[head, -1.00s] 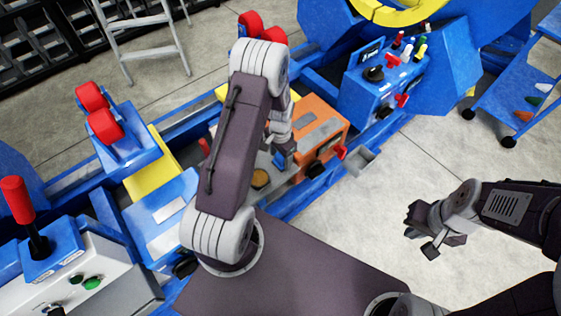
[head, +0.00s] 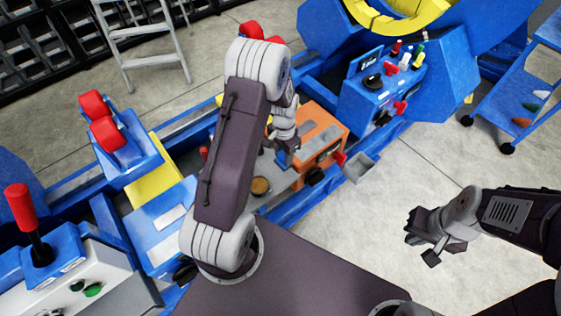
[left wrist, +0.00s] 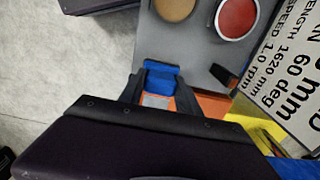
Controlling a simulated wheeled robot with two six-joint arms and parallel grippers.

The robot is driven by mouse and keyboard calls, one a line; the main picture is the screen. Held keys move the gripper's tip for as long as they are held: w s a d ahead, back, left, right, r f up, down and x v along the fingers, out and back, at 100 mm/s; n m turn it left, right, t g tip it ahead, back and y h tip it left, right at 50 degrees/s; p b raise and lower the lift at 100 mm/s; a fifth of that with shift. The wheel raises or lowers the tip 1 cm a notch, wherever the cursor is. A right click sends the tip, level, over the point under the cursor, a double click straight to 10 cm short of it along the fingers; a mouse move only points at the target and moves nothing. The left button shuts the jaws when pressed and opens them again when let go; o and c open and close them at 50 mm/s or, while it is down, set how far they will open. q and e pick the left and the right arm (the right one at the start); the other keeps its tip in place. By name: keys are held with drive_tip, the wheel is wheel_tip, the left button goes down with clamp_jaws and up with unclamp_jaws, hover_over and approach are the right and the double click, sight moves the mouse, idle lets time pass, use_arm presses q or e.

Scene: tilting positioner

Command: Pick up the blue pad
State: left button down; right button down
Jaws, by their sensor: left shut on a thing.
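The small blue pad (left wrist: 160,82) sits between the two dark fingers of my left gripper (left wrist: 159,92) in the left wrist view. The left gripper is shut on it. In the head view, my left gripper (head: 284,154) is low beside the orange box, with a bit of blue at its tips. My arm partly hides the area around it. I cannot tell whether the pad is clear of the surface below it. My right gripper (head: 428,240) is empty and open, above bare floor on the right.
The orange box (head: 325,122) with red and black knobs stands close to the left gripper. A grey panel (left wrist: 190,50) carries a gold disc and a red-faced disc (left wrist: 237,17). A blue control console (head: 370,95) stands behind right. A blue cart (head: 515,95) is at far right.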

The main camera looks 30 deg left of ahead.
use_arm(q)
drive_tip(key=w+d+r, duration=0.6)
drive_tip(key=w, duration=0.2)
drive_tip(key=shift+w+d+p, duration=0.15)
drive_tip(key=shift+w+p, duration=0.15)
drive_tip(key=shift+p, duration=0.05)
